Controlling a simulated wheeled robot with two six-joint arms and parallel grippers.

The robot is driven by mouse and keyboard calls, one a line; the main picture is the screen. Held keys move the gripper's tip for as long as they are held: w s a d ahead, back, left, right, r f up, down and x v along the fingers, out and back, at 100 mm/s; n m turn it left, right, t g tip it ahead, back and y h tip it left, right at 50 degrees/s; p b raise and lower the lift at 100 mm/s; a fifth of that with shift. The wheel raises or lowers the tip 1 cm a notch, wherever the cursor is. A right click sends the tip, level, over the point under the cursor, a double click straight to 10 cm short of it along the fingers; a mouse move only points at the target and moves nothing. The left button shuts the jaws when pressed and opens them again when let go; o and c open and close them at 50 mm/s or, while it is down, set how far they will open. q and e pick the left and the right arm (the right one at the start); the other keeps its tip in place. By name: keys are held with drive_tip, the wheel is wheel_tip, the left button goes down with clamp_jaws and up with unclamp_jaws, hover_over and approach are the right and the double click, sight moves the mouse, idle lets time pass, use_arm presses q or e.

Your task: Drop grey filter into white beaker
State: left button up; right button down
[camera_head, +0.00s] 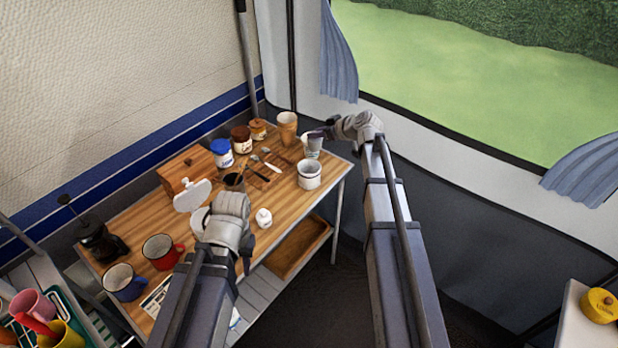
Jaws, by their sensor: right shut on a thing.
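The white beaker (309,176) stands upright at the right end of the wooden table, its top open. A small pale grey cup-shaped thing, apparently the grey filter (313,149), is just behind it. My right gripper (318,134) comes in from the right and is shut on the filter's rim. The filter appears apart from the beaker, and I cannot tell whether its base touches the table. My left gripper (245,258) is over the table's front edge, left of the beaker. Its fingers are small and partly hidden by its wrist, so its opening is unclear.
The wooden table (292,190) holds a blue-lidded jar (221,153), a brown-lidded jar (241,140), stacked tan cups (287,128), a small white lidded pot (264,218), and red (160,252) and blue (124,283) mugs. Dark utensils lie left of the beaker.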

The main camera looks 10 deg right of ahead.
sight(320, 145)
drive_tip(key=shift+f+b, duration=2.4)
drive_tip(key=shift+f, duration=0.3)
drive_tip(key=c, duration=0.6)
unclamp_jaws()
drive_tip(key=shift+s+r, duration=0.1)
drive_tip(key=p+v, duration=0.4)
drive_tip(key=v, duration=0.3)
drive_tip(key=shift+s+d+r, duration=0.15)
drive_tip(key=shift+s+r, duration=0.05)
